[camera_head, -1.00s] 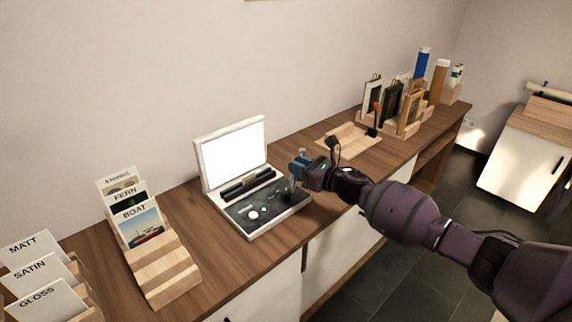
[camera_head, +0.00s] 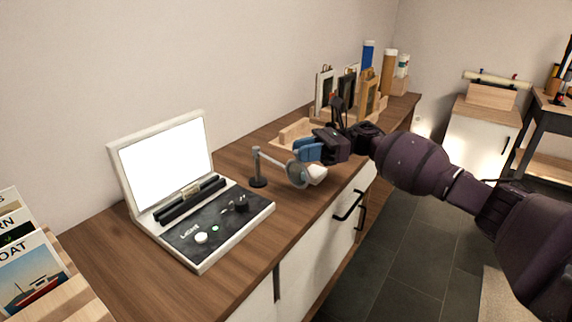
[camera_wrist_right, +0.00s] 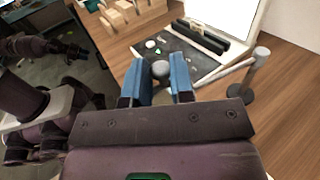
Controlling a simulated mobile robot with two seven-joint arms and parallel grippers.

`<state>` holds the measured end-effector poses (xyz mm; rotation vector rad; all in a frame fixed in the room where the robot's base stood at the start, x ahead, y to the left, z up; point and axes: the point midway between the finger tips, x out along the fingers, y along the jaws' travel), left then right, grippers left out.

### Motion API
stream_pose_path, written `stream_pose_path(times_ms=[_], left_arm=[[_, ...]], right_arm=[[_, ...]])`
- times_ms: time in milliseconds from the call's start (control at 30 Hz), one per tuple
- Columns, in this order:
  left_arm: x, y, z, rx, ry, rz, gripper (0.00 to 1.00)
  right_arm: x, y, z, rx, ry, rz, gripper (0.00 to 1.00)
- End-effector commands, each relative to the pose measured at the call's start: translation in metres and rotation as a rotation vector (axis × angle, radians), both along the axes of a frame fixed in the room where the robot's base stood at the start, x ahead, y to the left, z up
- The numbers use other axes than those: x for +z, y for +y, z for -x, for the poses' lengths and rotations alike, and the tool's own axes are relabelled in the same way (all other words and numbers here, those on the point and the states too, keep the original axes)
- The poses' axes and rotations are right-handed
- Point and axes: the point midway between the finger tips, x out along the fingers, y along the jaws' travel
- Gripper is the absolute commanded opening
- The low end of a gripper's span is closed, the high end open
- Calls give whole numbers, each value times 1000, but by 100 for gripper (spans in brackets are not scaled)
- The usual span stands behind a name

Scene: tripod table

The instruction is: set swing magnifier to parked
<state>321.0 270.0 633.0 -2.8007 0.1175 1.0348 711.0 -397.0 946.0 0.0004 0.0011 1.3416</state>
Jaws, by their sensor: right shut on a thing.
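The swing magnifier has a grey post (camera_head: 258,170) on a dark round base, right of the light box. Its arm reaches right to a round lens (camera_head: 296,174), with a pale knob (camera_head: 317,173) beside it. In the wrist view its post (camera_wrist_right: 261,55) stands at the right, and a grey knob (camera_wrist_right: 160,69) sits between the blue fingers. My right gripper (camera_head: 305,150) is shut on the magnifier at its lens end. It also shows in the wrist view (camera_wrist_right: 162,72). The lens is mostly hidden there. What looks like my left gripper (camera_wrist_right: 74,52) is small and dark at the left.
The open light box (camera_head: 205,245) has a lit white panel and a black control deck. A wooden tray (camera_head: 297,131) and a rack of framed pictures (camera_head: 345,95) stand behind my right gripper. Card holders are at the lower left. The counter's front edge is close.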

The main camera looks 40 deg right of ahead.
Motion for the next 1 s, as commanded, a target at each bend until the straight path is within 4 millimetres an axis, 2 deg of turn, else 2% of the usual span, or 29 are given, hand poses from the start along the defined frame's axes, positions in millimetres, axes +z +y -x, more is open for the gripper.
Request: stream_pose_path(times_ms=[33, 400, 1000], left_arm=[[-11, -2, 4, -13, 17, -8, 43], [-13, -9, -6, -72, -20, -52, 43], [-10, -11, -11, -86, -37, -64, 43]], right_arm=[[-17, -4, -3, 26, 19, 1, 0], [-8, -25, -10, 167, 8, 0, 0], [1, -31, -12, 198, -1, 0, 0]])
